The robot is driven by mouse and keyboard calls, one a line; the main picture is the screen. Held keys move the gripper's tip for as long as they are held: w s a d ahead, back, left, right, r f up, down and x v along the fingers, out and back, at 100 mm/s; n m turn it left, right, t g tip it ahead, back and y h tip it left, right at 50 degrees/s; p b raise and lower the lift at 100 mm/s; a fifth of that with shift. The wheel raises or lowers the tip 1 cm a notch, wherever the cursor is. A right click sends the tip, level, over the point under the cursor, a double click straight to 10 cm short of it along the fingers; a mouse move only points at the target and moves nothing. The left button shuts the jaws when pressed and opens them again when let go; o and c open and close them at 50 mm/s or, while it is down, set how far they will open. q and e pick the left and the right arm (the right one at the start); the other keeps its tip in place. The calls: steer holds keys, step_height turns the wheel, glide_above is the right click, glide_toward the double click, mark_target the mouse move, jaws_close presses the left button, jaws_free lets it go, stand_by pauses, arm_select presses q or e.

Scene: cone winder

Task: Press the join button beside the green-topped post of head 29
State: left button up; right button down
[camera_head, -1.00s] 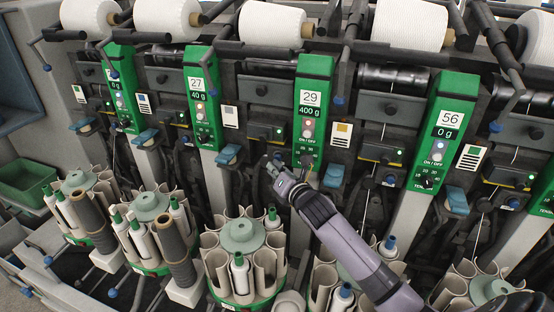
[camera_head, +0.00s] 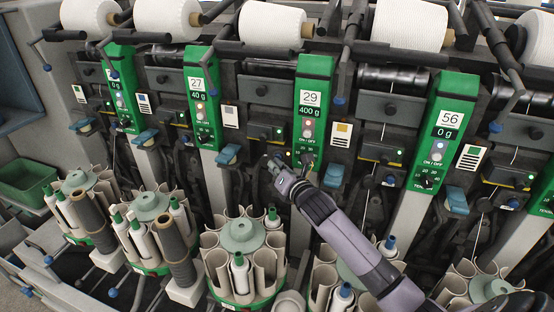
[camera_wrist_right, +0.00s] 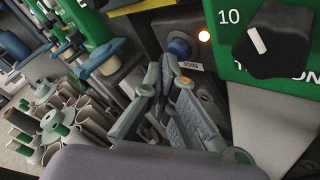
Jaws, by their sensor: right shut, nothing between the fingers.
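The green-topped post of head 29 (camera_head: 313,92) stands right of centre in the head view, with "29" and "400 g" on its face. My right gripper (camera_head: 270,164) is just left of the post's lower end. In the right wrist view, the blue join button (camera_wrist_right: 180,46) sits above a "JOIN" label, beside a lit orange lamp and left of the green panel with its black knob (camera_wrist_right: 277,38). My right fingers (camera_wrist_right: 164,70) are shut and empty, tips just below the button; I cannot tell whether they touch it. In the head view my gripper hides the button. My left gripper is not in view.
Below my gripper is a round bobbin magazine (camera_head: 241,236). White yarn cones (camera_head: 272,24) hang above. A blue lever (camera_head: 334,175) is right of my gripper.

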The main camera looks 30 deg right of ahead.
steer(key=shift+r, duration=0.1)
steer(key=shift+s+a+p, duration=0.45)
steer(key=shift+s+a, duration=0.15)
steer(key=shift+a, duration=0.1)
steer(key=s+a+p, duration=0.1)
steer(key=s+a, duration=0.2)
steer(key=shift+s+a+p, duration=0.15)
steer(key=shift+a+p, duration=0.1)
steer(key=shift+p, duration=0.1)
stand_by(0.9)
